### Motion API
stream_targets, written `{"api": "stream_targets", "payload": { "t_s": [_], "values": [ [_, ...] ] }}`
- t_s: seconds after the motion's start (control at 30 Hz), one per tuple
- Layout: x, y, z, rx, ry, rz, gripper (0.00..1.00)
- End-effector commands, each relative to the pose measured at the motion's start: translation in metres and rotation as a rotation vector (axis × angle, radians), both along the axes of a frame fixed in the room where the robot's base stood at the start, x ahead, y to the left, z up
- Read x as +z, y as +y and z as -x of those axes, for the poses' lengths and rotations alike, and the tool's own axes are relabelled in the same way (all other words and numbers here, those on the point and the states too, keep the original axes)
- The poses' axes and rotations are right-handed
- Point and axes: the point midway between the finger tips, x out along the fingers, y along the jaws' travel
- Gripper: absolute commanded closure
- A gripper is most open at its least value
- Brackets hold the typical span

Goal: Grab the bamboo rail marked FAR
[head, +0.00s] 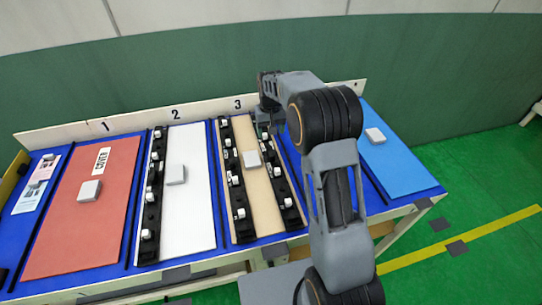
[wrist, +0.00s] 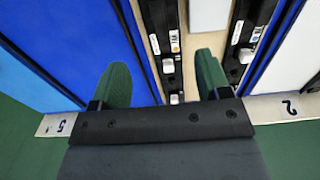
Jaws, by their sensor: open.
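The tan bamboo panel (head: 266,205) lies in the bay marked 3, with a black rail along each side. The right-hand rail (head: 287,190) and the left-hand rail (head: 235,185) carry several white clips. In the wrist view, turned about, these are the left rail (wrist: 156,25) and the right rail (wrist: 243,35). My gripper (wrist: 163,80) is open and empty. Its green fingers lie either side of the left rail's end in the picture, seemingly above it.
A white block (head: 252,159) sits on the bamboo. The white panel (head: 195,215) with a black rail (head: 150,210) and the red panel (head: 75,225) lie left. A blue panel (head: 395,165) lies right. A low numbered back board (head: 150,117) runs along the table's far edge.

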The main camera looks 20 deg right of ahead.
Motion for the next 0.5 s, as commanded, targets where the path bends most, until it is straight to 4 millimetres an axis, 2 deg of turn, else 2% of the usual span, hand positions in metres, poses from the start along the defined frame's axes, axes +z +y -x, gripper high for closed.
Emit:
{"api": "stream_targets", "payload": {
  "t_s": [0.1, 0.3, 0.5],
  "values": [
    [-0.024, -0.001, 0.000, -0.001, 0.008, 0.000, 0.30],
    [-0.056, -0.001, 0.000, -0.002, 0.005, 0.000, 0.30],
    [-0.072, -0.001, 0.000, -0.002, 0.003, 0.000, 0.30]
  ]
}}
